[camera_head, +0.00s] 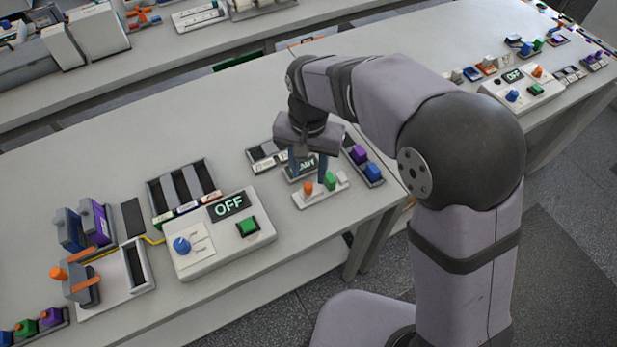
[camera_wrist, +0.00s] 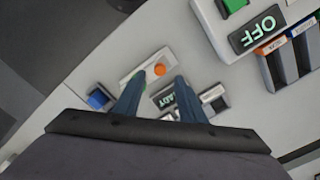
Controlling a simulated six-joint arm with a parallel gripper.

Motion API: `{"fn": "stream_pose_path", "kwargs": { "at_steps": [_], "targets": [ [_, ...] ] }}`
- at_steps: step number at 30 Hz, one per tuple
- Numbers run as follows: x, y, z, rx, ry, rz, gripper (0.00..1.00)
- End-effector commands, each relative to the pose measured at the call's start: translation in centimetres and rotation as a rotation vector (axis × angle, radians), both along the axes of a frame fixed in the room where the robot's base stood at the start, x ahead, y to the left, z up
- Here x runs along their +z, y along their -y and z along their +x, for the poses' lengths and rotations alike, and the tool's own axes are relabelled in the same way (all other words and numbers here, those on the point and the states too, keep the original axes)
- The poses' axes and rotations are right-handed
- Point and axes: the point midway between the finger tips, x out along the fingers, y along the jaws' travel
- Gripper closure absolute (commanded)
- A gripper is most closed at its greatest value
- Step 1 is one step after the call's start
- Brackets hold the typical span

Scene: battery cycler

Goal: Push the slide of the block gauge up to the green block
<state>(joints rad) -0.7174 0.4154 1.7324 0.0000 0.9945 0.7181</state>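The block gauge (camera_head: 341,187) is a small white base near the right end of the bench. On it stand an orange-topped slide (camera_head: 308,188) and the green block (camera_head: 330,181), with a small gap between them. My gripper (camera_head: 308,172) points down just behind the gauge, its fingers apart with nothing between them. In the wrist view my gripper (camera_wrist: 161,82) is also spread, and the orange knob (camera_wrist: 160,69) shows just beyond and between the fingertips. There the green block is mostly hidden by the left finger. I cannot tell whether a finger touches the gauge.
A dark tray with a purple block (camera_head: 358,154) and a blue block (camera_head: 373,170) lies right of the gauge. A small display (camera_head: 305,165) sits behind my fingers. A control box reading OFF (camera_head: 230,206) stands to the left. The bench in front is clear.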

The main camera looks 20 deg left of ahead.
Motion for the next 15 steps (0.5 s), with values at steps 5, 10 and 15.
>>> {"fn": "stream_pose_path", "kwargs": {
  "at_steps": [5, 10, 15],
  "targets": [
    [-2.3, 0.1, -0.1, 0.001, -0.003, -0.002, 0.63],
    [-3.9, 0.0, 0.0, 0.001, -0.002, -0.002, 0.63],
    [-4.5, 0.0, 0.0, 0.001, 0.001, 0.001, 0.63]
  ]
}}
